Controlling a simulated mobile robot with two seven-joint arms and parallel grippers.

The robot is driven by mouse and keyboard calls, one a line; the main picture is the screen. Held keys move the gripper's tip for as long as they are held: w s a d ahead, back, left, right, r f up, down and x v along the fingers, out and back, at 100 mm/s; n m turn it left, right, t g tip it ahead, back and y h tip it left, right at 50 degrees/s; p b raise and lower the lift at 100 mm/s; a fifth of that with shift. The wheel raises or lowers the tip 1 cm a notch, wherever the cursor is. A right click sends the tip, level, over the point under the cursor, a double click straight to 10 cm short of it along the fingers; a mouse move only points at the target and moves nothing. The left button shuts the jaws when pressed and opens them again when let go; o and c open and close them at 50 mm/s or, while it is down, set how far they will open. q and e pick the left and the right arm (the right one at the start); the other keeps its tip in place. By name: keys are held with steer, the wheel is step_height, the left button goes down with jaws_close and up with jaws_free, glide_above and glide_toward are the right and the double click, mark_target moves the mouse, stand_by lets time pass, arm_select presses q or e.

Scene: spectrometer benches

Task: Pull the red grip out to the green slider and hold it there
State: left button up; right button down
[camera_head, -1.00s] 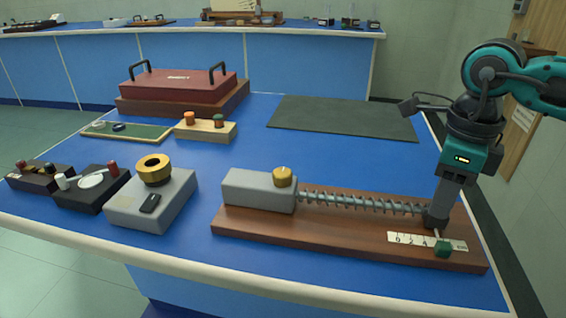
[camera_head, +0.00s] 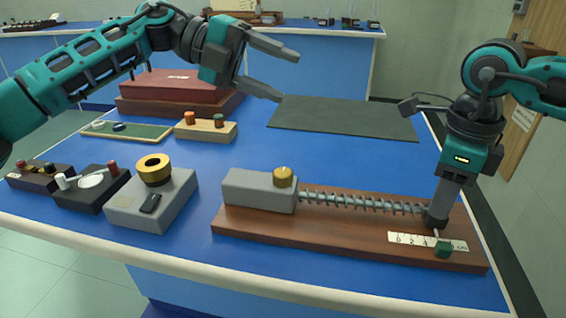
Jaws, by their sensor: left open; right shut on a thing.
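The spring (camera_head: 350,202) runs along the wooden board (camera_head: 330,235) from a grey block (camera_head: 258,190) with a brass knob. My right gripper (camera_head: 436,222) points down and is shut at the right end of the spring. The red grip is hidden between its fingers. The green slider (camera_head: 443,250) sits on the white scale (camera_head: 410,241), just in front of the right gripper's fingertips and almost level with them along the board. My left gripper (camera_head: 287,76) is open and empty, high over the back of the bench.
A grey instrument (camera_head: 140,215) with a brass ring, dark boxes (camera_head: 95,190) and a wooden block with two knobs (camera_head: 205,131) stand on the left. A red-lidded case (camera_head: 170,95) is behind my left arm. A dark mat (camera_head: 345,118) lies bare at the back.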

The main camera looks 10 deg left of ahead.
mark_target(282, 171)
arm_select(q)
steer(key=s+d+f+m+g+y, duration=0.2)
steer(key=s+d+m+y, duration=0.35)
steer(key=y, duration=0.25)
steer(key=a+f+y, duration=0.1)
steer(key=f+y, duration=0.1)
steer(key=f, duration=0.1)
steer(key=a+f+m+t+y, duration=0.1)
steer(key=f+y, duration=0.1)
steer(key=f, duration=0.2)
steer(key=f+m+y, duration=0.1)
steer(key=f+y, duration=0.1)
steer(key=f, duration=0.1)
steer(key=shift+s+a+f+t, duration=0.1)
steer(key=shift+a+f+t, duration=0.2)
steer(key=shift+a, duration=0.1)
steer(key=c, duration=1)
